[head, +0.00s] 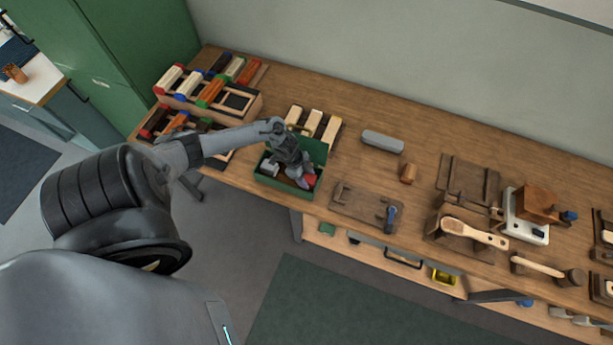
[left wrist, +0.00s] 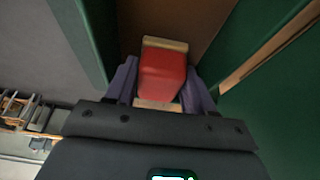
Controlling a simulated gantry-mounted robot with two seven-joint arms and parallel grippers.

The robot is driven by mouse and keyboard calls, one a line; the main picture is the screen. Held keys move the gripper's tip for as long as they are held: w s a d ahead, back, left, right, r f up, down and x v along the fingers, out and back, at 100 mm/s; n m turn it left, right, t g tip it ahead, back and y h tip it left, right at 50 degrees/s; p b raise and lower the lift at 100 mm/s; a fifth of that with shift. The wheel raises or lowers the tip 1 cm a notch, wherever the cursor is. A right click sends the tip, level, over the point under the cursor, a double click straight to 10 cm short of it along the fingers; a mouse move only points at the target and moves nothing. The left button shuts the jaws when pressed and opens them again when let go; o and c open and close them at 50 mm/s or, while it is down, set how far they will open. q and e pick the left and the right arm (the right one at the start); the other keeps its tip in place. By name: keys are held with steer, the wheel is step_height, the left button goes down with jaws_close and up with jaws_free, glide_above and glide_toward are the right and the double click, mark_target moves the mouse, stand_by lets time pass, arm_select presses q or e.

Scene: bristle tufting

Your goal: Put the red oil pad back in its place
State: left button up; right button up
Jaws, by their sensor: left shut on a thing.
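The red oil pad (left wrist: 163,76) is a red block with pale wooden ends, seen in the left wrist view between the two purple-grey fingers. My left gripper (left wrist: 162,88) is shut on it. In the head view the left gripper (head: 294,174) points down into an open green box (head: 264,179) at the bench's front edge, and a bit of the red pad (head: 309,180) shows beside it. The wrist view shows the green walls and brown floor around the pad. I cannot tell whether the pad touches the floor. My right gripper is not in view.
A tiered wooden rack (head: 243,101) with several coloured blocks stands at the back left. Pale blocks (head: 314,121) stand just behind the green box. A wooden board (head: 355,204) lies to its right, with a grey bar (head: 382,141) behind. Brushes and fixtures crowd the right side.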

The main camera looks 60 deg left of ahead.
arm_select(q)
steer(key=shift+f+b, duration=0.45)
steer(key=shift+f, duration=0.15)
stand_by(0.7)
steer(key=o, duration=1.2)
steer(key=shift+r+p, duration=1.15)
steer(key=shift+r, duration=0.05)
steer(key=shift+o, duration=0.7)
steer(key=shift+r, duration=0.25)
steer(key=shift+r+p, duration=3.1)
steer(key=shift+p, duration=0.2)
